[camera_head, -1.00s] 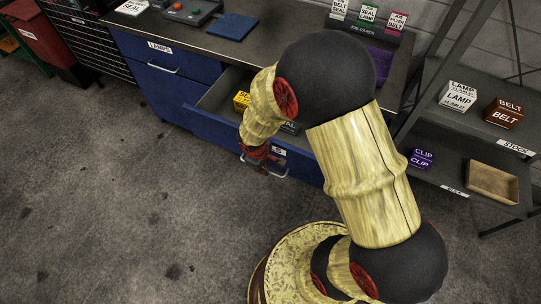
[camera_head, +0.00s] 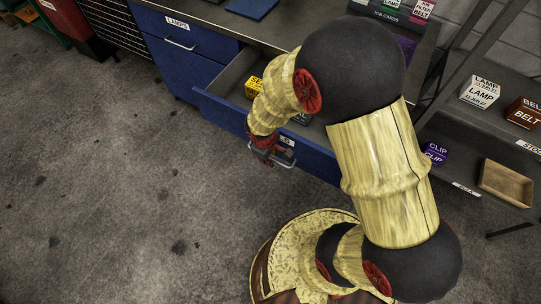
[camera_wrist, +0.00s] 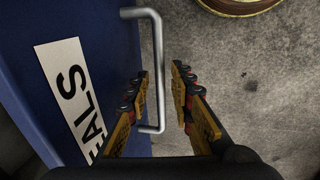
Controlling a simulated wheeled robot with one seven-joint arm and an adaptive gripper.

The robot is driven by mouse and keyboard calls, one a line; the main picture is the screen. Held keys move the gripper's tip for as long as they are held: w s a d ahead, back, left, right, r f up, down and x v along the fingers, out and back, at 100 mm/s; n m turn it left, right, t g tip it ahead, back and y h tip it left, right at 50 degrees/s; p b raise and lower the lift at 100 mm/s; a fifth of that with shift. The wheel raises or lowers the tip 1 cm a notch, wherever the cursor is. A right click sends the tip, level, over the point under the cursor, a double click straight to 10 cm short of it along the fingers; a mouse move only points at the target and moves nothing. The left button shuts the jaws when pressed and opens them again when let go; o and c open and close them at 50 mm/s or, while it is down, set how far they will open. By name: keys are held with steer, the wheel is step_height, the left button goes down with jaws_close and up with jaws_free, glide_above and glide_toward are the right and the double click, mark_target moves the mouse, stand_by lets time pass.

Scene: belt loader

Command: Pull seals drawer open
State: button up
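The seals drawer (camera_head: 222,110) is a blue drawer pulled well out of the bench, with its inside showing in the head view. Its label (camera_wrist: 72,95) reads "...ALS" in the wrist view, partly cut off. Its metal bar handle (camera_wrist: 156,60) stands out from the blue front. My gripper (camera_wrist: 161,80) is around the handle, one finger on each side. The fingers are apart, with small gaps to the bar. In the head view my gripper (camera_head: 265,150) is at the drawer front, partly hidden by my arm. A yellow box (camera_head: 253,88) lies inside the drawer.
The lamps drawer (camera_head: 185,32) at the left is shut. At the right a shelf carries a white lamp box (camera_head: 482,92), a brown belt box (camera_head: 525,113), a purple clip box (camera_head: 435,153) and an empty tan tray (camera_head: 506,184). The floor (camera_head: 90,200) at the left is clear.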

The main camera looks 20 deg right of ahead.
steer(key=shift+o, duration=0.4)
step_height(320, 180, up, 12)
steer(key=s+a, duration=0.1)
steer(key=shift+s+a+f, duration=0.15)
steer(key=shift+s+a, duration=0.05)
steer(key=shift+a, duration=0.2)
stand_by(0.4)
steer(key=s+d+r+m+t, duration=0.1)
steer(key=s+r+m, duration=0.1)
steer(key=r, duration=0.6)
steer(key=s+d+r+m+t+y+p, duration=0.1)
steer(key=s+r+m, duration=0.2)
steer(key=s+r, duration=0.2)
steer(key=s+d+r+m+t, duration=0.1)
steer(key=s+r, duration=0.3)
steer(key=r, duration=0.7)
steer(key=shift+s+r+m+t+y, duration=0.15)
steer(key=shift+r+m+t+y, duration=0.25)
steer(key=shift+m+t, duration=0.3)
steer(key=shift+f, duration=0.1)
